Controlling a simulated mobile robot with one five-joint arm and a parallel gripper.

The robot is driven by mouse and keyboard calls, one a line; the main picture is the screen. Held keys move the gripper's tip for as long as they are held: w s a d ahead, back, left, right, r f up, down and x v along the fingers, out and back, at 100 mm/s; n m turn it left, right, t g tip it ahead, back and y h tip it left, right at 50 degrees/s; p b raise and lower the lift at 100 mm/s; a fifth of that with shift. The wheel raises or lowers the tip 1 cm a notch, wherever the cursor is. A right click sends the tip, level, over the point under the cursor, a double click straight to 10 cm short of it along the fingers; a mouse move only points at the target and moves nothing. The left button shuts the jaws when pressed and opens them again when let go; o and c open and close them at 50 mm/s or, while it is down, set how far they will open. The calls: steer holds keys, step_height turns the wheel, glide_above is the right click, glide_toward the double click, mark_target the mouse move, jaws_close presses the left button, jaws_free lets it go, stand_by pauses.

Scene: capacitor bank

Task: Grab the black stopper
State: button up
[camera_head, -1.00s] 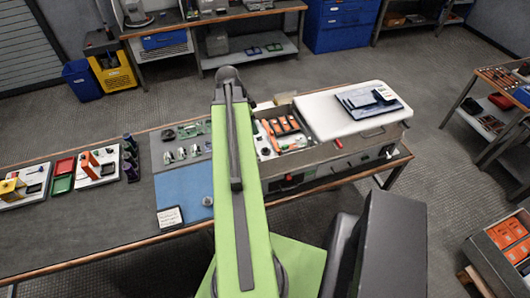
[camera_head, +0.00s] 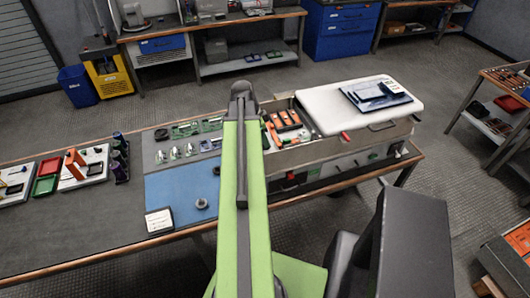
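A small dark round piece (camera_head: 201,203) lies on the blue mat (camera_head: 165,190) on the workbench, just left of my green arm. It may be the black stopper, but it is too small to be sure. Several upright dark cylinders (camera_head: 120,158) stand at the mat's left. My arm reaches forward over the bench, between the mat and the grey cabinet unit. My gripper is hidden beyond the arm's far end, so its fingers do not show.
A white card (camera_head: 159,221) lies at the mat's front edge. Green and silver parts stand behind the mat. A grey unit with a white lid (camera_head: 345,108) fills the bench's right. Red and green trays (camera_head: 45,186) sit at left. The front left bench top is clear.

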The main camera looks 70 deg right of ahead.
steer(key=shift+x, duration=0.75)
steer(key=shift+r, duration=0.15)
jaws_close()
steer(key=shift+a, duration=0.1)
